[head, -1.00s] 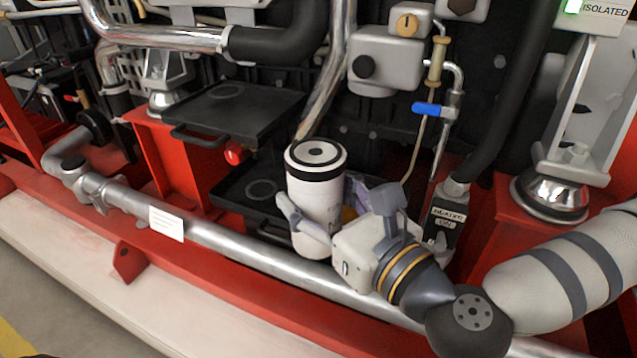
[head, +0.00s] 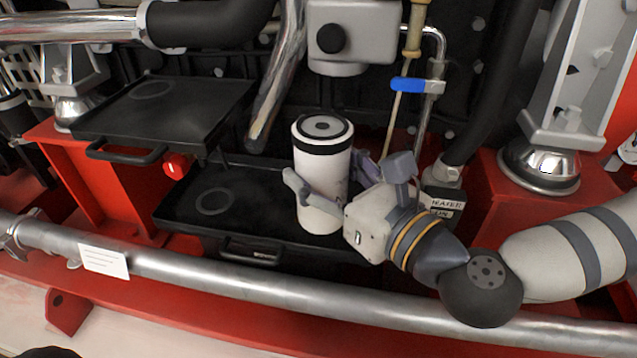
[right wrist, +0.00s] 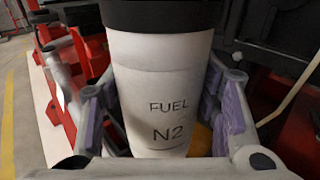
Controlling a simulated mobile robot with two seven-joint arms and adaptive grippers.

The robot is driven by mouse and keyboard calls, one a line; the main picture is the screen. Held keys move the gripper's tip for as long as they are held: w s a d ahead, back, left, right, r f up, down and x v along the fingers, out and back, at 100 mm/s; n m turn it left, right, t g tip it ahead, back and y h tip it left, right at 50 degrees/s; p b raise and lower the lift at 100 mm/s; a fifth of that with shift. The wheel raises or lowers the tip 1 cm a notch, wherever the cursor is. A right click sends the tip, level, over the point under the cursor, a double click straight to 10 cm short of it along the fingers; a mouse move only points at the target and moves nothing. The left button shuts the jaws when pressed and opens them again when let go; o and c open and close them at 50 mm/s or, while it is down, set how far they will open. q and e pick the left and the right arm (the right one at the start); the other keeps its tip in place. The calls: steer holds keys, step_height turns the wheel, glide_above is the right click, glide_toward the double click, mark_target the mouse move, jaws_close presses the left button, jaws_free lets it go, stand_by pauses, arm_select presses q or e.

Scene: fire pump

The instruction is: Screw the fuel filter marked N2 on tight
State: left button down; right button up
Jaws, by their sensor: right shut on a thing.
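The white fuel filter (head: 322,170) with a black top rim stands upright in the head view. The right wrist view shows it close up (right wrist: 160,90), with the print "FUEL N2" facing the camera. My right gripper (head: 326,182) is shut on its body, one finger on each side. A grey housing (head: 352,28) with a black knob and a round underside is above the filter, with a clear gap between them. The filter's underside is hidden from the wrist camera. My left gripper is not in view.
Two black trays, upper (head: 180,108) and lower (head: 190,200), lie left of the filter. A silver pipe (head: 200,275) crosses in front. A blue-handled valve (head: 410,85) and thin piping are right of the housing. A curved chrome pipe (head: 275,85) runs just left of it.

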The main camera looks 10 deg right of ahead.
steer(key=w+d+r+b, duration=0.1)
steer(key=w+d, duration=0.3)
steer(key=w, duration=0.6)
steer(key=shift+w+d+r, duration=0.2)
steer(key=shift+w+r, duration=0.05)
steer(key=shift+r, duration=0.4)
steer(key=shift+r, duration=0.3)
stand_by(1.2)
steer(key=o, duration=0.6)
steer(key=c, duration=0.7)
steer(key=m+t+h+p, duration=0.1)
steer(key=m+h, duration=0.1)
steer(key=h, duration=0.1)
steer(key=shift+s+f, duration=0.1)
steer(key=shift+f, duration=0.05)
steer(key=shift+c, duration=0.2)
steer(key=o, duration=1.8)
